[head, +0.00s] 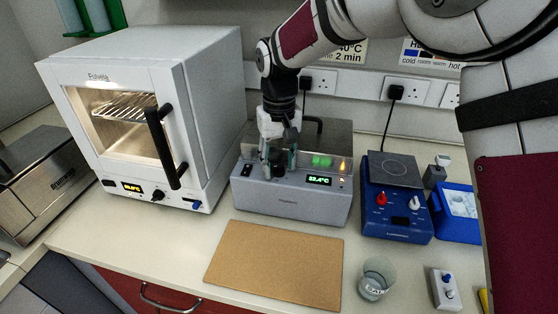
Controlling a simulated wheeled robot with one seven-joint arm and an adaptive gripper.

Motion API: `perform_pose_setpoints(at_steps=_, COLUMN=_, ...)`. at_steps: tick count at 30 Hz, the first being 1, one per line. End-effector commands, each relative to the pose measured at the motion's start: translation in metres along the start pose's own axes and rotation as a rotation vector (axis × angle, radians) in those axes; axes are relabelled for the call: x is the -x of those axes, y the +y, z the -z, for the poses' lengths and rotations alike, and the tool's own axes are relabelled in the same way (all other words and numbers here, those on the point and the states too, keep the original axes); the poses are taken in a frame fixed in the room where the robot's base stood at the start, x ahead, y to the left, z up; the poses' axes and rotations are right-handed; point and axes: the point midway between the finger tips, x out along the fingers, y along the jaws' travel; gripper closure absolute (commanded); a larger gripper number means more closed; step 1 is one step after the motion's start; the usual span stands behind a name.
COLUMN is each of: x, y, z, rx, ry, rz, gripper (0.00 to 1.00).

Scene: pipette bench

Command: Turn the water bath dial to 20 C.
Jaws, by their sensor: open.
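The water bath (292,204) is a grey box with a clear lid at the middle of the bench. Its lit green display (318,181) shows a temperature in °C; the digits are too small to read surely. A small orange light glows to the right of the display. My gripper (279,171) points down at the front of the bath, left of the display, with its fingers open. The fingers are around or just in front of the dial's place. The dial is mostly hidden by them, so I cannot tell its setting or whether they touch it.
A white oven (205,110) stands close on the left. A blue hotplate stirrer (397,222) with red and white knobs stands on the right, beside a blue tray (437,219). A brown board (275,264) lies in front, with a glass beaker (376,280) to its right.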

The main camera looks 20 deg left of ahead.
Motion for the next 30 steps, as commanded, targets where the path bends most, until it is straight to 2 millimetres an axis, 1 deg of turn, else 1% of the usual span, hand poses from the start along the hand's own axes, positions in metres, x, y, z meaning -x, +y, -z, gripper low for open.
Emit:
perform_pose_setpoints(at_steps=1, x=0.0001, y=0.0000, z=0.0000, rx=0.000, ry=0.000, rz=0.000, gripper=0.58)
perform_pose_setpoints(at_steps=2, x=0.0001, y=0.0000, z=0.0000, rx=0.000, ry=0.000, rz=0.000, gripper=0.62)
perform_pose_setpoints(at_steps=3, x=0.0001, y=0.0001, z=0.0000, rx=0.000, ry=0.000, rz=0.000, gripper=0.71)
perform_pose_setpoints(at_steps=5, x=0.0002, y=0.0001, z=0.0000, rx=0.000, ry=0.000, rz=0.000, gripper=0.85)
perform_pose_setpoints(at_steps=6, x=0.0002, y=0.0001, z=0.0000, rx=0.000, ry=0.000, rz=0.000, gripper=0.94)
perform_pose_setpoints(at_steps=7, x=0.0003, y=0.0001, z=0.0000, rx=0.000, ry=0.000, rz=0.000, gripper=1.00)
perform_pose_setpoints(at_steps=14, x=0.0003, y=0.0002, z=0.0001, rx=0.005, ry=0.000, rz=0.000, gripper=1.00)
perform_pose_setpoints(at_steps=20, x=-0.0001, y=0.0006, z=0.0004, rx=0.054, ry=0.000, rz=0.000, gripper=1.00)
perform_pose_setpoints(at_steps=26, x=-0.0002, y=0.0011, z=0.0009, rx=0.175, ry=0.001, rz=0.000, gripper=1.00)
perform_pose_setpoints(at_steps=30, x=-0.0003, y=0.0010, z=0.0012, rx=0.297, ry=0.002, rz=0.000, gripper=1.00)
